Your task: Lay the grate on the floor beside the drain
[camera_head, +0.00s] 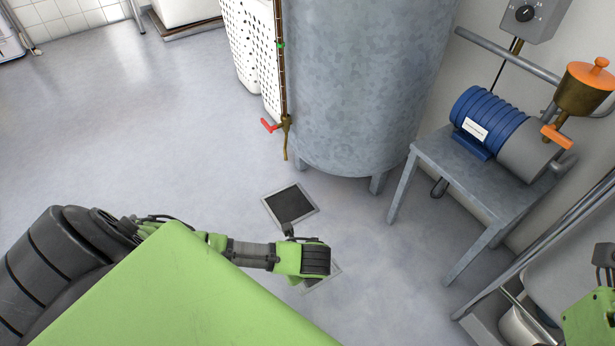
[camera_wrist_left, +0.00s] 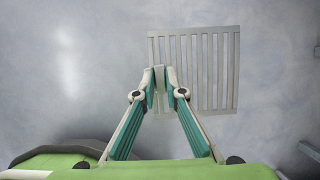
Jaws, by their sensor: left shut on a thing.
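The drain (camera_head: 289,205) is a dark square opening with a light frame in the floor, in front of the tank. The grate is a light, slatted metal square; in the wrist view (camera_wrist_left: 222,70) it shows mostly to the right of the fingers. My left gripper (camera_wrist_left: 160,78) is shut on a bar near its left side. In the head view only a corner of the grate (camera_head: 331,275) shows beneath my left wrist, just nearer than the drain. The wrist hides the fingertips there. I cannot tell whether the grate touches the floor.
A large grey tank (camera_head: 360,90) on legs stands behind the drain, with a red-handled tap (camera_head: 270,126) at its left. A metal stand (camera_head: 465,175) carries a blue pump (camera_head: 487,120) at the right. The floor left of the drain is clear.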

